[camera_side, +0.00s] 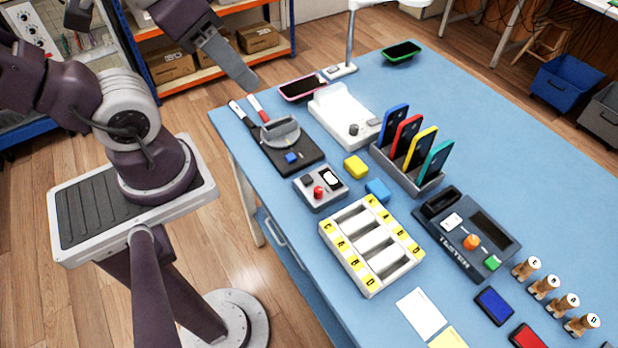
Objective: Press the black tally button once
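A small grey box (321,201) stands near the left edge of the blue table. On its top are a black button (307,180), a red button (318,192) and a white display (331,179). The black button is in plain view with nothing touching it. My gripper (248,84) is at the upper left, raised, above and behind the box and clear of it. Its fingers are seen edge-on as one grey shape, so I cannot tell whether they are apart. I see nothing held in it.
A black pad with a grey holder (281,130) lies behind the box. Yellow (356,167) and blue (377,190) blocks sit to its right. A slotted white tray (343,254) is in front. A phone rack (407,175) and a tester (455,250) stand further right.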

